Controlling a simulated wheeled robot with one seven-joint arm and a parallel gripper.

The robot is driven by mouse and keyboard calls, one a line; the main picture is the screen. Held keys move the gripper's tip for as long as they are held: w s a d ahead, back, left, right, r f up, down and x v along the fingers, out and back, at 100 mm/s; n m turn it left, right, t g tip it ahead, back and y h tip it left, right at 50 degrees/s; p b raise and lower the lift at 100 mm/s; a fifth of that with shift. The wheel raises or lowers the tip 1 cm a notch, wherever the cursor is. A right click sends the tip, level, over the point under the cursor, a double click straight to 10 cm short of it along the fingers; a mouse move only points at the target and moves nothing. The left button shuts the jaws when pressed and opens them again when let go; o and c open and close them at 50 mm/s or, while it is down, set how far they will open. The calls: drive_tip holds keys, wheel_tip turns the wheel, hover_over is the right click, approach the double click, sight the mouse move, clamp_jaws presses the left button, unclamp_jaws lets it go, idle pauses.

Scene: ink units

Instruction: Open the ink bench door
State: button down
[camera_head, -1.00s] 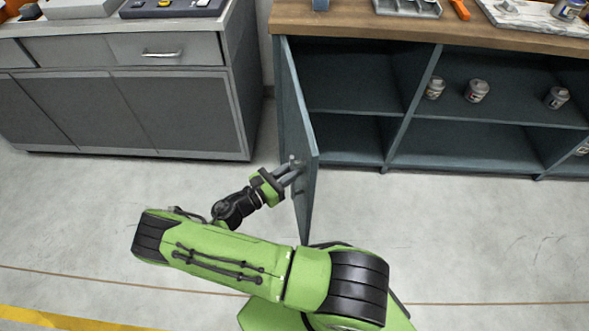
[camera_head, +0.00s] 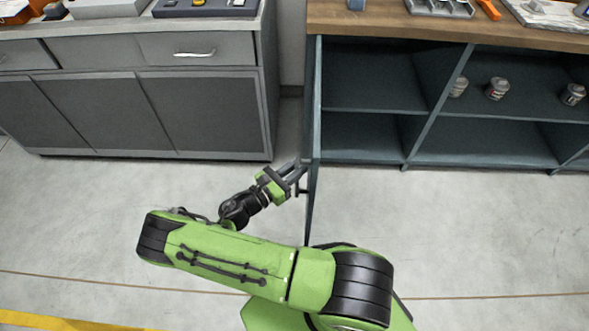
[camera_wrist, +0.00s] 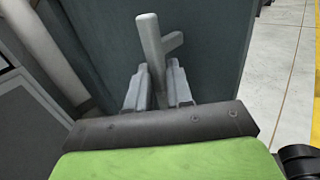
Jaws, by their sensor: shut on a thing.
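The ink bench door (camera_head: 315,130) is a dark blue-grey panel standing wide open, seen nearly edge-on at the left end of the bench. Its outer face (camera_wrist: 215,45) fills the middle of the wrist view. A grey bar handle (camera_wrist: 151,45) sticks out from that face. My gripper (camera_head: 299,172) is at the handle on the door's left side. In the wrist view its two fingers (camera_wrist: 160,88) are shut around the handle's lower part.
The ink bench (camera_head: 450,33) has a wooden top and open shelves with several small cans (camera_head: 497,88). A grey cabinet (camera_head: 150,105) stands to the left, with a narrow gap between them. The floor (camera_head: 450,230) in front is clear.

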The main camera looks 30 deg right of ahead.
drive_tip(key=shift+w+d+r, duration=0.1)
drive_tip(key=shift+w+r, duration=0.1)
drive_tip(key=shift+w, duration=0.05)
drive_tip(key=c, duration=1.5)
unclamp_jaws()
drive_tip(key=o, duration=0.4)
drive_tip(key=shift+w+d+f, duration=0.1)
drive_tip(key=shift+d, duration=0.05)
